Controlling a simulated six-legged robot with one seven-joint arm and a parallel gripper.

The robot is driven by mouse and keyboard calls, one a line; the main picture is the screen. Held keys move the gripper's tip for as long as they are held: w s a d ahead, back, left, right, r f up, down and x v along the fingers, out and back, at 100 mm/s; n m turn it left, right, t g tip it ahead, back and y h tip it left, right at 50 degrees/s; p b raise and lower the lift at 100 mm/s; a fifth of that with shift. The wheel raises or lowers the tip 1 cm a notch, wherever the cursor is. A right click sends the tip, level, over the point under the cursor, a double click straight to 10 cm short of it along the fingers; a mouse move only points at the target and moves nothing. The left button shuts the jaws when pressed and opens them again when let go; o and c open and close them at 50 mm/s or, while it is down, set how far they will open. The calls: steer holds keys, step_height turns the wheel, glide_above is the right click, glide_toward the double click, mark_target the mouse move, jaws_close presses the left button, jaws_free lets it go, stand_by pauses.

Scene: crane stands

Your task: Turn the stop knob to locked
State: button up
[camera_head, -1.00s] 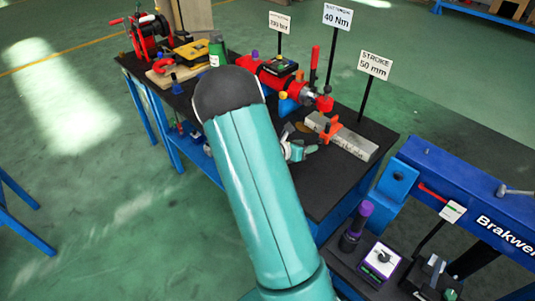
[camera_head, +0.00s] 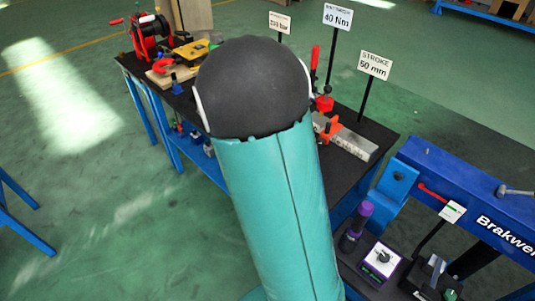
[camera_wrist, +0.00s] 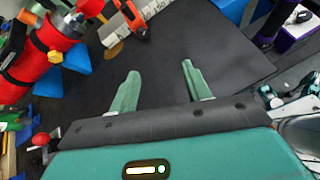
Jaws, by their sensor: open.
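A purple box (camera_head: 381,261) with a white top plate and a small dark knob (camera_head: 383,257) stands on the lower shelf at right; no label reads as stop or locked, so I cannot tell if this is the stop knob. My gripper (camera_wrist: 160,70) shows in the wrist view with its two teal fingers spread and nothing between them, over the dark bench top. In the head view it is hidden behind my raised arm. A yellow knob (camera_wrist: 54,57) on a red cylinder (camera_wrist: 70,24) lies left of the fingers in the wrist view.
The black bench (camera_head: 345,185) carries a grey bar (camera_head: 352,142) with an orange clamp (camera_head: 331,127), sign posts and a red reel (camera_head: 148,36). A blue press frame (camera_head: 460,185) and a purple-capped cylinder (camera_head: 358,220) stand at right. Open floor lies left.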

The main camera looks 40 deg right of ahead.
steer(key=s+a+r+m+t+y, duration=0.1)
steer(key=s+a+r+m+y, duration=0.2)
steer(key=a, duration=0.6)
step_height(320, 180, up, 3)
steer(key=m, duration=0.3)
steer(key=shift+s+y, duration=0.15)
steer(key=shift+y, duration=0.15)
steer(key=shift+d+f, duration=0.1)
steer(key=m+y, duration=0.7)
steer(key=m, duration=1.8)
glide_above(320, 140)
step_height(320, 140, down, 2)
step_height(320, 140, down, 14)
steer(key=shift+d, duration=0.15)
steer(key=c, duration=1)
